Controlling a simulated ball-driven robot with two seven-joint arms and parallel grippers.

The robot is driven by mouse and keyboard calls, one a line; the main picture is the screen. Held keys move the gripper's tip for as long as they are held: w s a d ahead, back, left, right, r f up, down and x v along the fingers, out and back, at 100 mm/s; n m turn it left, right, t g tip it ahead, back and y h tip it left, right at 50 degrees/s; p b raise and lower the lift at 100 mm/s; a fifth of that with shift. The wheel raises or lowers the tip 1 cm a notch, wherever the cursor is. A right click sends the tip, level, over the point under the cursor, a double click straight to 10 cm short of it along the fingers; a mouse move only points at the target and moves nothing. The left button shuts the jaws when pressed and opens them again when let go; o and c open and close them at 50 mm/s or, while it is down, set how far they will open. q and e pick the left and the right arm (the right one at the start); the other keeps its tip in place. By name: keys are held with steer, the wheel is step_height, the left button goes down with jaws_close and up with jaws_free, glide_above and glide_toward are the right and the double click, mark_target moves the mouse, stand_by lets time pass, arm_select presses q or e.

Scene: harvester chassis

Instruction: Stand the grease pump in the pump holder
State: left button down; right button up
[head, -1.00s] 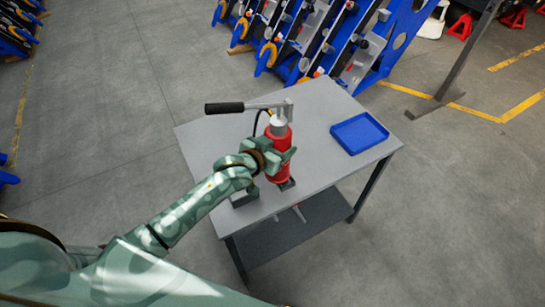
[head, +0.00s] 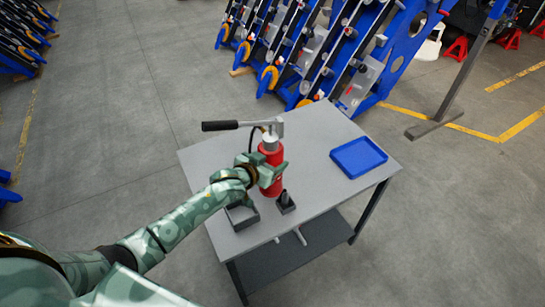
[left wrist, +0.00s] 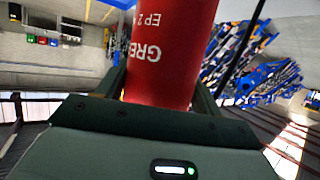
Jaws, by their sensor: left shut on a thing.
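The grease pump (head: 268,180) is a red cylinder with a silver head and a long black-gripped lever pointing left. My left gripper (head: 268,174) is shut around its red body, which looks roughly upright over the grey table (head: 325,130). In the left wrist view the red body with white lettering (left wrist: 170,55) fills the space between the fingers. A dark grey open-topped box, apparently the pump holder (head: 243,223), stands on the table left of and nearer than the pump. The arm partly hides it. Whether the pump's base touches the table is unclear. My right gripper is out of view.
A small dark block (head: 286,203) stands just right of the pump's base. A blue tray (head: 358,158) lies at the table's right. Blue machine frames (head: 330,50) stand behind the table. The table's back middle is clear.

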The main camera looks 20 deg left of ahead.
arm_select(q)
steer(key=s+a+p, duration=0.5)
steer(key=s+a, duration=0.2)
steer(key=s, duration=0.1)
step_height(320, 180, down, 8)
steer(key=b, duration=0.6)
steer(key=shift+s+a+f+b, duration=0.2)
steer(key=shift+b, duration=0.2)
steer(key=shift+f, duration=0.35)
stand_by(0.3)
steer(key=shift+c, duration=1.9)
jaws_free()
steer(key=shift+o, duration=1)
steer(key=shift+s, duration=0.1)
steer(key=p+v, duration=0.2)
steer(key=v, duration=1.4)
steer(key=shift+s+p, duration=0.2)
steer(key=shift+p, duration=0.15)
